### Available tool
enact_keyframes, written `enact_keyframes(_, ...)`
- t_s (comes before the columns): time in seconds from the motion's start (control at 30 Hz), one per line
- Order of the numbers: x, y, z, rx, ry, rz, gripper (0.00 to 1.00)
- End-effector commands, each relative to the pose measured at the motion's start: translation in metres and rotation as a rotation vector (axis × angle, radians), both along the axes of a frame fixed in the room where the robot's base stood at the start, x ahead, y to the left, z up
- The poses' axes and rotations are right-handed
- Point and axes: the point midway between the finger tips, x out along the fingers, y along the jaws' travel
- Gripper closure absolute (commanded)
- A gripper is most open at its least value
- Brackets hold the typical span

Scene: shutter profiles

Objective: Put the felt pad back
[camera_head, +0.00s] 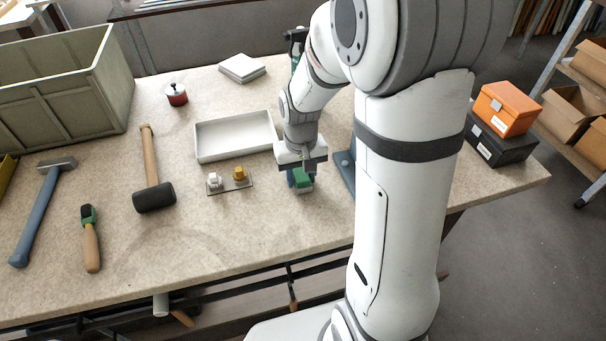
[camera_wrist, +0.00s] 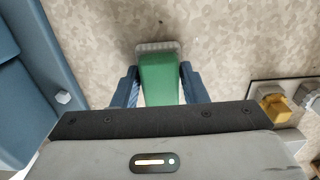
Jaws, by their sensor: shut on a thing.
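The felt pad (camera_head: 303,182) appears to be the green block with a grey, rounded lower edge; it also shows in the wrist view (camera_wrist: 160,75). My gripper (camera_head: 301,172) points down over the bench top. Its two blue fingers (camera_wrist: 160,92) are shut on the sides of the green block. I cannot tell whether the block touches the bench or hangs just above it. A blue fixture (camera_head: 343,172) stands right of the gripper, partly hidden by my arm. In the wrist view the blue fixture (camera_wrist: 35,90) fills the left side, with a small pale knob on it.
A small plate with a white knob (camera_head: 214,181) and a yellow knob (camera_head: 240,174) lies left of the gripper. A shallow white tray (camera_head: 235,137) is behind it. The front bench top is clear.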

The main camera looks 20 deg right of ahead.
Motion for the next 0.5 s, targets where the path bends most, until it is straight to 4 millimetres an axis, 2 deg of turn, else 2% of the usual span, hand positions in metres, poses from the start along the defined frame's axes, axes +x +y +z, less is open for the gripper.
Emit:
enact_keyframes(0.37, 0.0004, -0.0005, -0.0055, 0.000, -0.002, -0.001, 0.89)
enact_keyframes(0.4, 0.0004, -0.0006, -0.0058, 0.000, -0.002, -0.001, 0.60)
enact_keyframes(0.5, 0.0003, -0.0007, -0.0047, 0.000, -0.002, -0.001, 0.52)
